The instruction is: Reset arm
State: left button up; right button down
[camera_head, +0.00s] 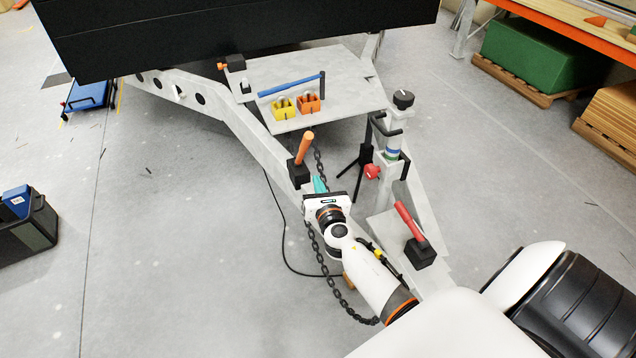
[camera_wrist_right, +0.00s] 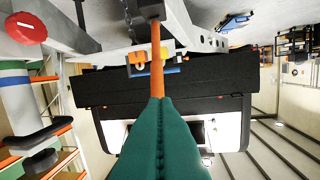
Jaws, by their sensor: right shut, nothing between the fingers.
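My right gripper (camera_head: 320,185) is over the chassis drawbar (camera_head: 260,140), its teal fingers shut and empty. In the right wrist view the closed fingers (camera_wrist_right: 153,100) point at an orange handle (camera_wrist_right: 156,60). That orange handle (camera_head: 304,148) rises from a black block on the drawbar, just beyond the fingertips in the head view. I cannot tell whether fingers and handle touch. My right arm comes in from the bottom. My left gripper is not in view.
A red handle (camera_head: 408,222) on a black block stands right of my arm. A jockey post (camera_head: 394,140) with a black knob and a red knob (camera_head: 372,171) is nearby. A chain (camera_head: 330,275) hangs below. Yellow (camera_head: 284,108) and orange (camera_head: 309,104) holders sit on the plate.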

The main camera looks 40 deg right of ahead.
jog(key=shift+w+f, duration=0.1)
dwell(0.3)
jog(key=s+a+f+m+g+y, duration=0.1)
jog(key=s+a+f+m+g, duration=0.2)
jog(key=s+f, duration=0.45)
jog(key=s+a+f+m+g+y, duration=0.15)
jog(key=s+f+m, duration=0.3)
jog(key=f, duration=0.65)
jog(key=s+a+f+m+g+y, duration=0.1)
jog(key=s+a+f+m+g, duration=0.3)
jog(key=f, duration=0.6)
jog(key=s+a+f+m+g+y, duration=0.1)
jog(key=s+f+m, duration=0.3)
jog(key=s, duration=0.7)
jog(key=s+a+f+m+g, duration=0.2)
jog(key=s+f+m, duration=0.3)
jog(key=s, duration=0.6)
jog(key=s+a+f+m+g+y, duration=0.1)
jog(key=s+f+m, duration=0.4)
jog(key=s, duration=0.6)
jog(key=shift+a+m+g+y, duration=0.35)
jog(key=shift+a+m+g, duration=0.4)
jog(key=shift+m+g, duration=0.45)
jog(key=shift+s, duration=0.15)
